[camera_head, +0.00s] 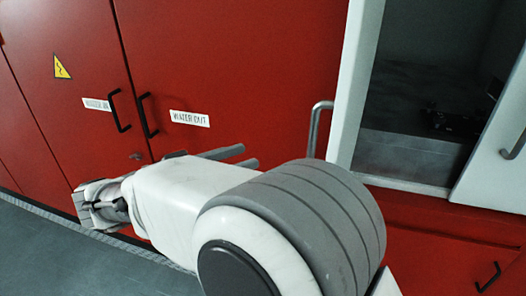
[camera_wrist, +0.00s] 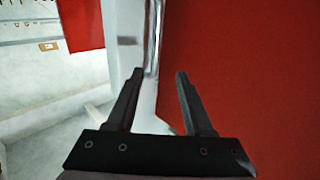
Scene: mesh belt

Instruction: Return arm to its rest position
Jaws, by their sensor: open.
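My gripper (camera_wrist: 160,76) shows in the wrist view with its two dark fingers apart and nothing held between them. A pale metallic edge lies behind the fingers, and a red panel (camera_wrist: 260,70) fills the right side. In the head view my white and grey arm reaches across the lower middle, in front of the red cabinet (camera_head: 230,60). Two grey prongs that look like my gripper's fingers (camera_head: 250,156) stick out behind the arm. The rest of the gripper is hidden there.
The cabinet has black door handles (camera_head: 119,111) and a grey bar handle (camera_head: 317,128) near the arm. At the right a white-framed opening (camera_head: 352,80) shows a dark interior. Grey floor (camera_head: 60,255) is clear at the lower left.

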